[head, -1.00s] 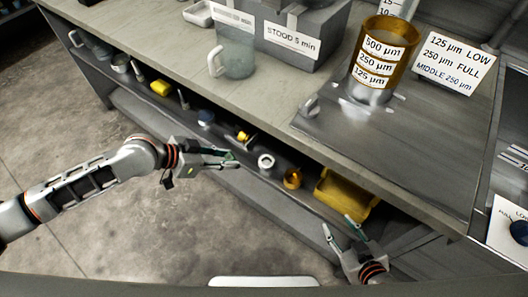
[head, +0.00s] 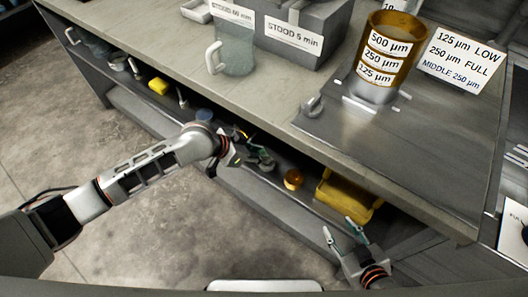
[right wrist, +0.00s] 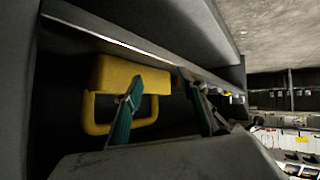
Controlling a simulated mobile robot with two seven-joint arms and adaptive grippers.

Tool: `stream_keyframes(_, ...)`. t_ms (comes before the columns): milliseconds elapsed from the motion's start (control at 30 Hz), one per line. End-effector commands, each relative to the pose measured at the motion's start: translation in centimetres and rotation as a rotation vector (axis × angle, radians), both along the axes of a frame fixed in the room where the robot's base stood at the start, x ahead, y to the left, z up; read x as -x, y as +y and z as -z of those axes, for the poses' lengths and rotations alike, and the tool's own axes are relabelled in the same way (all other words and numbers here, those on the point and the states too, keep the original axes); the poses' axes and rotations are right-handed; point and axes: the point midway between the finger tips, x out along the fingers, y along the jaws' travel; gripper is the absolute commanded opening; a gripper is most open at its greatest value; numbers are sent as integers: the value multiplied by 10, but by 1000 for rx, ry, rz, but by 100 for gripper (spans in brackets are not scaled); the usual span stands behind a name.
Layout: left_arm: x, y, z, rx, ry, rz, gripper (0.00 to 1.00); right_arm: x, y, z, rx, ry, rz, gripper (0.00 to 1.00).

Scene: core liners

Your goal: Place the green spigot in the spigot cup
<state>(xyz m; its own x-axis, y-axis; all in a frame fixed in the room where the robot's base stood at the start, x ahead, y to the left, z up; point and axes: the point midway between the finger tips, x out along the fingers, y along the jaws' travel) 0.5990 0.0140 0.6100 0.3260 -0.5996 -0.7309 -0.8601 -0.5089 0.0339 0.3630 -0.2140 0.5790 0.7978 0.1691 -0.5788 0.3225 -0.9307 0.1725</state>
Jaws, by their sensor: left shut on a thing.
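My left gripper (head: 262,157) is over the shelf below the worktop, at the small pale cup (head: 267,167). It is shut on the green spigot, which is small and mostly hidden among the fingers; I cannot tell whether the spigot is inside the cup or above it. The gripper covers part of the cup. My right gripper (head: 345,228) is open and empty, low at the right in front of the yellow bin (head: 345,194). In the right wrist view its two fingers (right wrist: 160,100) stand apart before the yellow bin (right wrist: 122,78).
An amber cup (head: 293,179) stands on the shelf just right of the pale cup. The worktop edge overhangs the shelf. A glass jug (head: 235,55) and amber sieve stack (head: 388,50) stand above.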

Motion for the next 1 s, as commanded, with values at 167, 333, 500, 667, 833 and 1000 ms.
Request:
stream_keyframes(167,-8,-12,-9,-118,58,2,0,1,-2,0,0,6,4,40)
stream_keyframes(333,-7,-12,2,-167,93,0,0,9,-1,13,0,29,3,40)
stream_keyframes(500,-7,-12,2,-164,90,-1,0,10,-2,13,3,30,2,40)
stream_keyframes(667,-8,-13,2,-163,88,-1,0,7,-1,7,1,19,2,40)
stream_keyframes(833,-8,-13,4,-163,88,-1,37,5,-1,4,0,15,2,40)
stream_keyframes(1000,-8,-12,4,-163,88,-1,41,6,-1,6,0,17,2,40)
